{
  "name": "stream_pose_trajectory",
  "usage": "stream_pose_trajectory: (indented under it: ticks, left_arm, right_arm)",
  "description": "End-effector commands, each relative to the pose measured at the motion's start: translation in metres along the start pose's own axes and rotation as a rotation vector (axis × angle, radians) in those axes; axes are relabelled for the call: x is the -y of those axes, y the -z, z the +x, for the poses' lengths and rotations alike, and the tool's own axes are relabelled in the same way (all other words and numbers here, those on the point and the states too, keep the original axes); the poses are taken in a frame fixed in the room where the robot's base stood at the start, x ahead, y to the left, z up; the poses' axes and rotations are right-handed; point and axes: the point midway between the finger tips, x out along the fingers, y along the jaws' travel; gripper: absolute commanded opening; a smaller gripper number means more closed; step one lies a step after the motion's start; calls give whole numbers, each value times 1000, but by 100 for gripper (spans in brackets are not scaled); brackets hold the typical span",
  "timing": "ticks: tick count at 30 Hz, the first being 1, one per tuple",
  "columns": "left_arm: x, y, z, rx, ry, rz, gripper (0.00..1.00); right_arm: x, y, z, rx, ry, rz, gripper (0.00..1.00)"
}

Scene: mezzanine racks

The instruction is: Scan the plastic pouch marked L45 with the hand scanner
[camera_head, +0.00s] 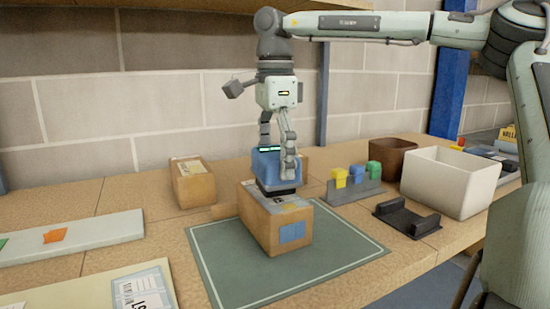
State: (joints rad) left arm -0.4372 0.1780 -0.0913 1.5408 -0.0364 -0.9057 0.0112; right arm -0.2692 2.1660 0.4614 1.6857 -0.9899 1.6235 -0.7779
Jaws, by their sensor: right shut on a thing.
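My right gripper (278,150) comes down from above, its fingers shut on a blue hand scanner (266,168) with a dark base and a small green-lit display. The scanner is upright over a cardboard box (285,228); whether it touches the box top cannot be told. The box stands on the green mat and has a blue patch on its front and a label on top. A flat, pale item (85,292) with a white label (143,291) lies at the lower left, cut off by the frame; its marking is only partly readable, and I cannot confirm L45. My left gripper is not in view.
The green mat (215,262) is bare around the box. Another carton (193,183) stands behind left. A grey strip (95,231) lies left. To the right are a rack of coloured blocks (355,190), an empty black cradle (406,217), a white bin (450,181) and a brown bin (392,157).

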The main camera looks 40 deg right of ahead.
Motion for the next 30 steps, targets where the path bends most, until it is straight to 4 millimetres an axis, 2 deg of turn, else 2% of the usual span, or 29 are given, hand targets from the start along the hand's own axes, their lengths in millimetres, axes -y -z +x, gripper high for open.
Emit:
stream_pose_trajectory:
  ticks: [30]
  left_arm:
    - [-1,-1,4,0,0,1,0]
  right_arm:
    - [0,0,7,0,1,0,55]
